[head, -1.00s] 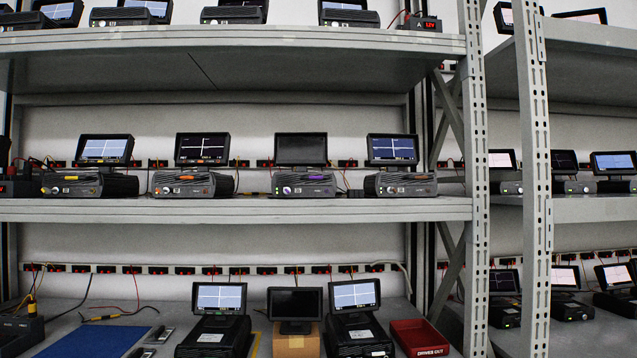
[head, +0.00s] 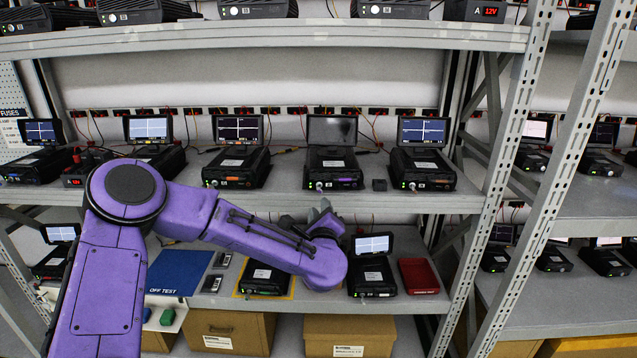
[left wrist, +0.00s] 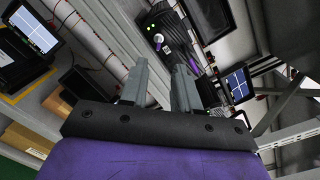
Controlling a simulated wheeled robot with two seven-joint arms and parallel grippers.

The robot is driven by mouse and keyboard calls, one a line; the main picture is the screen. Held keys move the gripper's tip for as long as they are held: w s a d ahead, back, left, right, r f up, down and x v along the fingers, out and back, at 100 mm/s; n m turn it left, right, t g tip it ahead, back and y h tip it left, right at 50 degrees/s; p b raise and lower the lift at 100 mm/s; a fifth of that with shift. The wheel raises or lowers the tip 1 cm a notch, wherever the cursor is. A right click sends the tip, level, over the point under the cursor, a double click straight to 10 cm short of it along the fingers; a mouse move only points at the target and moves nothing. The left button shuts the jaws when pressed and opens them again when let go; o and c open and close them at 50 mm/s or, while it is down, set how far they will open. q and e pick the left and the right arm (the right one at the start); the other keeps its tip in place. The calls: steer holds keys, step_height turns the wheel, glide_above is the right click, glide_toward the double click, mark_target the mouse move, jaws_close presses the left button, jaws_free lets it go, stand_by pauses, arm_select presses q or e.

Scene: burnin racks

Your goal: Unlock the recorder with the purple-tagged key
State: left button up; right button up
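The purple-labelled recorder (head: 335,165) stands on the middle shelf, its raised screen dark. A round silvery lock part (head: 319,186) sits at the left of its front, beside a purple strip. In the left wrist view the recorder (left wrist: 165,25) shows green lights, the lock part (left wrist: 158,39) and a small purple patch just below it, perhaps the key's tag; I cannot tell. My left gripper (head: 322,209) is just below and in front of this recorder. Its fingers (left wrist: 160,66) are apart, pointing at the lock area with nothing between them. My right gripper is out of view.
Similar recorders stand left (head: 237,167) and right (head: 422,168) on the same shelf. The shelf below holds a blue mat (head: 177,272), a recorder (head: 373,277) and a red tray (head: 418,276). A rack post (head: 510,150) stands at right.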

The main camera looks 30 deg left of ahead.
mark_target(320, 192)
arm_select(q)
steer(key=p+x, duration=0.3)
steer(key=x, duration=0.5)
steer(key=shift+w+f, duration=0.1)
steer(key=shift+w, duration=0.05)
steer(key=shift+w+a+f, duration=0.1)
steer(key=shift+w+a, duration=0.1)
steer(key=shift+w, duration=0.15)
